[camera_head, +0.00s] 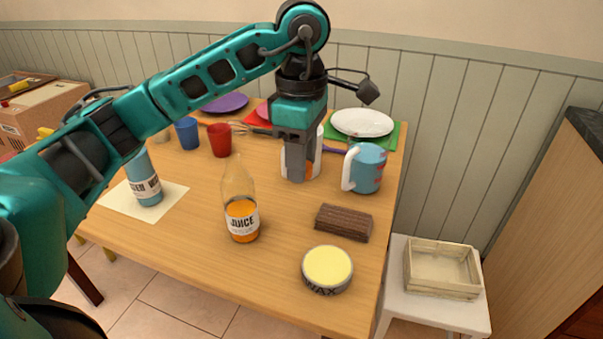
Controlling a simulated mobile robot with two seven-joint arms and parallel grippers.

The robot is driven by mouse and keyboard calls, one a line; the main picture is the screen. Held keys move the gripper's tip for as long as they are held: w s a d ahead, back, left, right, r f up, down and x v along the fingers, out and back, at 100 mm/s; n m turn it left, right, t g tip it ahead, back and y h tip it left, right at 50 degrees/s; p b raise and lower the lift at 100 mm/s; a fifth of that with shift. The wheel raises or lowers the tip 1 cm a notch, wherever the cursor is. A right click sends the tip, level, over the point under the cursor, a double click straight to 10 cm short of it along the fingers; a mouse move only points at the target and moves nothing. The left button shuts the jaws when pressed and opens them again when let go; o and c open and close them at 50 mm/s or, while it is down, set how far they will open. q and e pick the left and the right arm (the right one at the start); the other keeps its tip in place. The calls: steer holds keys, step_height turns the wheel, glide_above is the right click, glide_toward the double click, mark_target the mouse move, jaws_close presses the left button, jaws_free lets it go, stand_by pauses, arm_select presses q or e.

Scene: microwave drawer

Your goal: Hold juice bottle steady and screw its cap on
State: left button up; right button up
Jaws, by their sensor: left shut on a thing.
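The clear juice bottle (240,208) stands upright on the wooden table, with orange juice in its lower part and a white JUICE label. No cap shows on its neck. My left gripper (296,176) points down, to the right of and behind the bottle, apart from it. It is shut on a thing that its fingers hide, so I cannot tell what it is. A white container with orange marks (315,158) is partly hidden by the fingers; I cannot tell whether they touch it. My right gripper is not in view. I cannot make out the cap anywhere.
A brown ridged block (343,222), a wax tin (327,269) and a blue mug (364,168) stand to the right. A blue bottle (145,181) stands on a cream sheet at left. Red (219,140) and blue (187,133) cups and plates are farther back.

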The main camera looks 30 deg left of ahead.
arm_select(q)
steer(key=shift+r, duration=0.15)
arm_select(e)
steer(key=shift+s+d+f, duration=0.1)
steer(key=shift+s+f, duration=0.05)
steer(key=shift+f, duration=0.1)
